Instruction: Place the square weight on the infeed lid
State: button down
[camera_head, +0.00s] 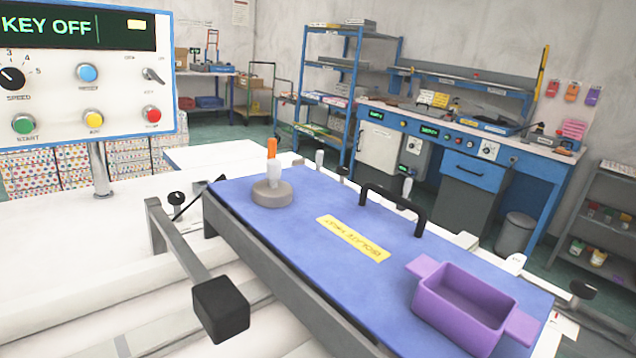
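The lid (300,235) is a long blue panel with a black handle (392,208) and a yellow label (352,238) whose text appears inverted. A round grey weight (271,192) with a white and orange grip stands upright on its far left part. A purple open rectangular box (468,302) with side tabs sits on its near right part. I cannot make out a clear square weight; a black block (221,308) shows at the end of a grey bar left of the lid. My gripper is not in view.
A control panel (80,75) reading "KEY OFF" stands at upper left on a post. White machine surfaces surround the lid. Behind are a blue workbench (470,145), shelves (325,95) and a grey bin (515,233). The lid is bare between round weight and handle.

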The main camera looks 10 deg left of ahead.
aim_at(354, 253)
jog(key=i, duration=1.25)
jog(key=z, duration=0.05)
